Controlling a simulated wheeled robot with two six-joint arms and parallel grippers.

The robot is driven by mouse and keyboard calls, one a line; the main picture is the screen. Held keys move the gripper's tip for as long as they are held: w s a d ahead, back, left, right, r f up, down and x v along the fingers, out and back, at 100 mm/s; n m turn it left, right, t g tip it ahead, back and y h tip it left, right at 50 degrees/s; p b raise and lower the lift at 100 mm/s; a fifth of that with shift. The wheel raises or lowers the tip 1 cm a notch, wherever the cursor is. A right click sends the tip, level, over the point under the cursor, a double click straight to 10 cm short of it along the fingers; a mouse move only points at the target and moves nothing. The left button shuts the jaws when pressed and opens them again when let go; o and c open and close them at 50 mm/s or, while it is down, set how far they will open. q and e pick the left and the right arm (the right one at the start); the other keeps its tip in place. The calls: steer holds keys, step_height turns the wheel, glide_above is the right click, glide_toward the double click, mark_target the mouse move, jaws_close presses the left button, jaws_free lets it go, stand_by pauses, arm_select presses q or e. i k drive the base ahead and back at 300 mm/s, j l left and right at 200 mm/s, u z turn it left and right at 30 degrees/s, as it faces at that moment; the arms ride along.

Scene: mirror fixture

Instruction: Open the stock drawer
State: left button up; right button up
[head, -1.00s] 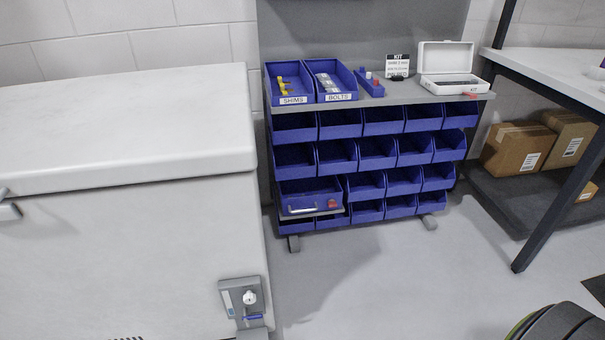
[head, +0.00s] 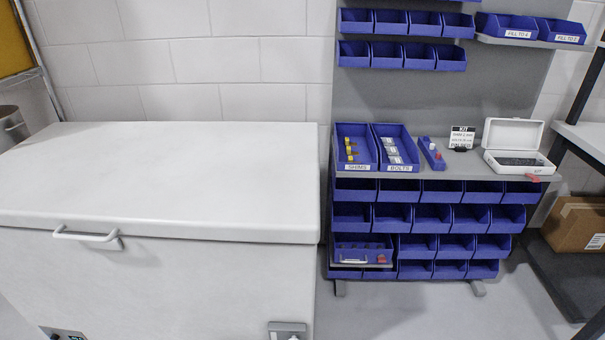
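The stock drawer (head: 362,256) seems to be the blue drawer low on the left of the bin rack, with a pale bar handle and a small red part on its front. Dark round shapes show along its top. It sits among the blue bins and looks shut or nearly so; I cannot tell exactly. Neither of my grippers shows in the head view.
A big white chest (head: 170,185) with a handle (head: 88,236) fills the left, close beside the rack. Bins marked SHIMS (head: 356,150) and BOLTS (head: 396,150), and an open white case (head: 515,148), stand on the rack's shelf. A bench with a carton (head: 577,225) is at right.

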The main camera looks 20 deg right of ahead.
mark_target(348, 255)
steer(key=i+l, duration=0.15)
steer(key=l, duration=0.25)
steer(key=i+l, duration=0.1)
steer(key=l, duration=0.25)
steer(key=i+l, duration=0.15)
steer(key=l, duration=0.25)
steer(key=i+l, duration=0.1)
steer(key=l, duration=0.25)
steer(key=i+l, duration=0.15)
steer(key=l, duration=0.25)
